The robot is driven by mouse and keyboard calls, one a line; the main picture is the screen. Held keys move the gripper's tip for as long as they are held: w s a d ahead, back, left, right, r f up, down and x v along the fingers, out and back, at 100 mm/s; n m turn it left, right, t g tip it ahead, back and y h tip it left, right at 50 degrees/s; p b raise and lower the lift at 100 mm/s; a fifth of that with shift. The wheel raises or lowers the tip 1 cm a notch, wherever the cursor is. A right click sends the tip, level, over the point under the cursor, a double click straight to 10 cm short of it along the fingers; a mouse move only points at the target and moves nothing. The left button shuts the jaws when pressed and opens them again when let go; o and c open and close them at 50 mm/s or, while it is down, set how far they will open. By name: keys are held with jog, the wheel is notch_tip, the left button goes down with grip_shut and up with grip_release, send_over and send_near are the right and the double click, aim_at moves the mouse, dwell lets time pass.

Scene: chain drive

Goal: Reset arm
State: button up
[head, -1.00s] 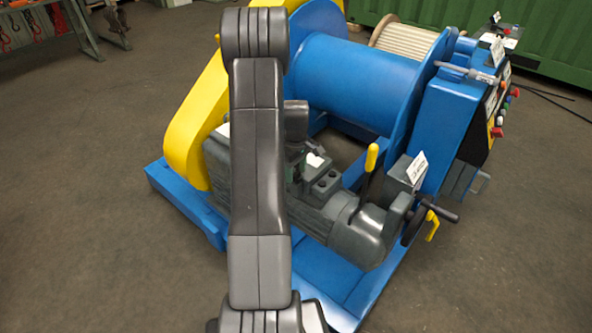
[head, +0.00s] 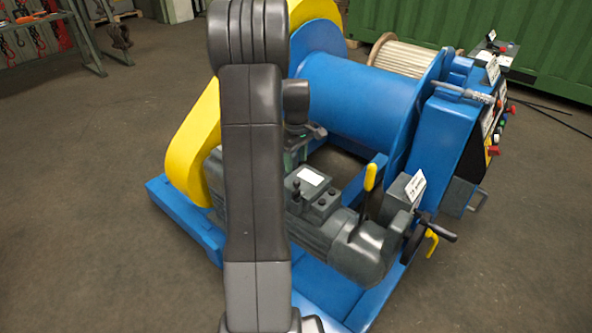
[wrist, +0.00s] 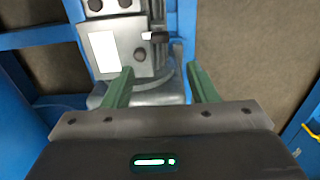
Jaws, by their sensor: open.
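My gripper (wrist: 161,88) shows in the wrist view with its two green fingers apart and nothing between them. It points over a grey box (wrist: 118,55) with a white label and dark knobs. The head view shows this grey box (head: 318,195) on the motor unit of a blue winch. In the head view my arm stands upright across the middle and covers part of the winch. The gripper there is mostly hidden behind the arm.
The winch has a blue drum (head: 345,95), a yellow guard (head: 195,145), a yellow-handled lever (head: 370,178) and a handwheel (head: 415,240). A control panel (head: 490,125) stands at the right. A workbench (head: 60,48) is at the far left. The floor (head: 90,200) on the left is clear.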

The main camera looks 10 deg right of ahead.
aim_at(296, 192)
jog(key=shift+r, duration=0.7)
notch_tip(296, 192, down, 14)
jog(key=shift+b, duration=1.05)
jog(key=shift+r, duration=0.1)
